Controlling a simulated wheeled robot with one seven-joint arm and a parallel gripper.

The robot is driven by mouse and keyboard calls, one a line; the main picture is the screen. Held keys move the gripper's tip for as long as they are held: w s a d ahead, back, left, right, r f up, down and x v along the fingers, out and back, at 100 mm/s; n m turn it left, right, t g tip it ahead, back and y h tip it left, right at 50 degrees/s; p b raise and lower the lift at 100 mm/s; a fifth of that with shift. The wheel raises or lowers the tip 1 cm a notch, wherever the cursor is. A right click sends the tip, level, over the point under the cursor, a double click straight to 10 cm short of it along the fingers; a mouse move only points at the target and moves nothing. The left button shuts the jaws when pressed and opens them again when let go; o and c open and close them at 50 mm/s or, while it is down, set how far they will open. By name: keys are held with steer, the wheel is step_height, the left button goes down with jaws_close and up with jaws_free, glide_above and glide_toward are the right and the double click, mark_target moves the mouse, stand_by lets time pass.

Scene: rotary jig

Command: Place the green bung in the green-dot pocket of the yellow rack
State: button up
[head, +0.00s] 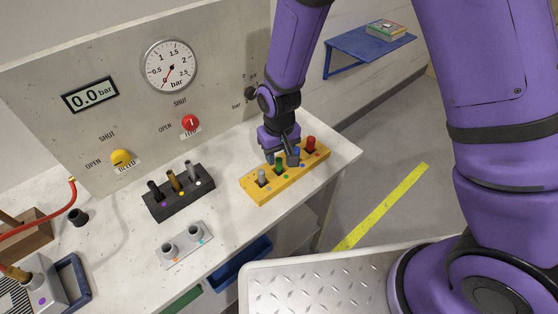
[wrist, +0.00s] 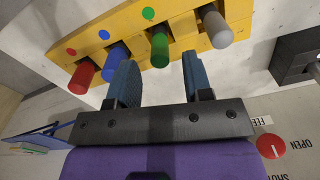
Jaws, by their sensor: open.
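The yellow rack (head: 259,194) lies on the white bench and also shows at the top of the wrist view (wrist: 192,17). The green bung (wrist: 160,46) stands in the rack pocket in line with the green dot (wrist: 148,13); it shows partly in the head view (head: 279,168). My gripper (wrist: 157,63) is open, its two blue-grey fingers on either side of the green bung, with gaps visible. In the head view my gripper (head: 282,157) is over the rack and hides part of the bungs. How fully the bung is seated is unclear.
Grey (wrist: 215,28), blue (wrist: 117,52) and red (wrist: 82,76) bungs stand in the same rack, close beside the fingers. A black rack (head: 181,207) with several pegs and a grey plate (head: 185,246) stand to the left. The gauge panel (head: 215,85) rises behind.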

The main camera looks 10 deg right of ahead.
mark_target(279, 159)
steer(key=s+d+r+m+t, duration=0.1)
steer(key=d+r, duration=0.4)
steer(key=r, duration=0.4)
steer(key=s+d+r+t+y, duration=0.1)
steer(key=d+r, duration=0.3)
steer(key=r, duration=0.5)
steer(key=s+d+r+m, duration=0.1)
steer(key=d+r, duration=0.4)
steer(key=r, duration=0.4)
steer(key=s+d+r+m+t, duration=0.1)
steer(key=s+d+r, duration=0.4)
steer(key=s, duration=0.2)
steer(key=s+d+r+m+t+h, duration=0.1)
steer(key=s+d+r, duration=0.3)
steer(key=s, duration=0.4)
steer(key=shift+s+d+r+t, duration=0.35)
steer(key=shift+d+t, duration=0.25)
steer(key=shift+d, duration=0.2)
steer(key=shift+w, duration=0.1)
